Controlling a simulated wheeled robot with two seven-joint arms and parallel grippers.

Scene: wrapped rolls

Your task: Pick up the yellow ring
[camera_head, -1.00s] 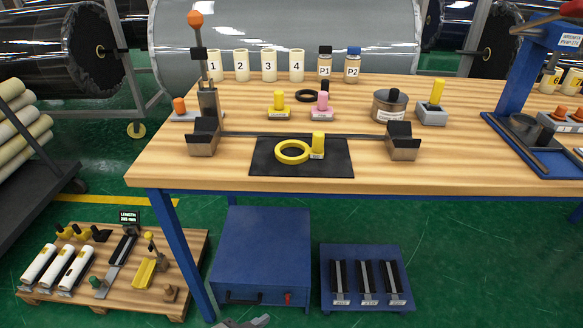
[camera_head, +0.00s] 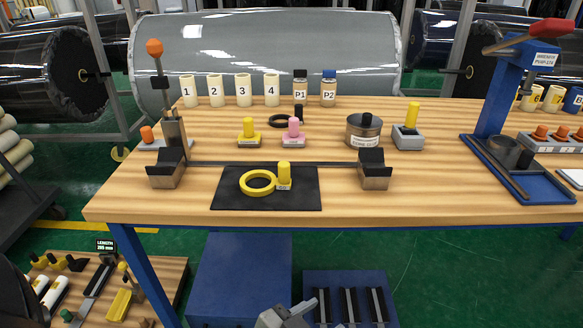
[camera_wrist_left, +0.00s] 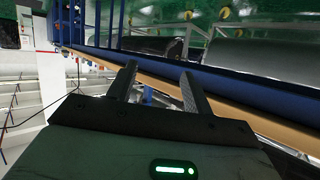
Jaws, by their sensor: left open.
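The yellow ring (camera_head: 258,183) lies flat on a black mat (camera_head: 228,202) near the front edge of the wooden bench. A yellow peg with a small label (camera_head: 284,173) stands at its right side, touching or very close to it. In the left wrist view my left gripper (camera_wrist_left: 158,70) is open with nothing between its fingers. The ring cannot be made out in that view. A grey part of mine shows at the bottom of the head view, below the bench edge; I cannot tell which part. My right gripper is not identifiable.
A dark bar behind the mat runs between two black-topped blocks (camera_head: 166,168) (camera_head: 375,168). An orange-knobbed lever (camera_head: 160,75) rises at the left. Yellow and pink pegs (camera_head: 249,132) (camera_head: 293,131), a round tin (camera_head: 364,130) and white rolls stand behind. The bench's front strip is clear.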

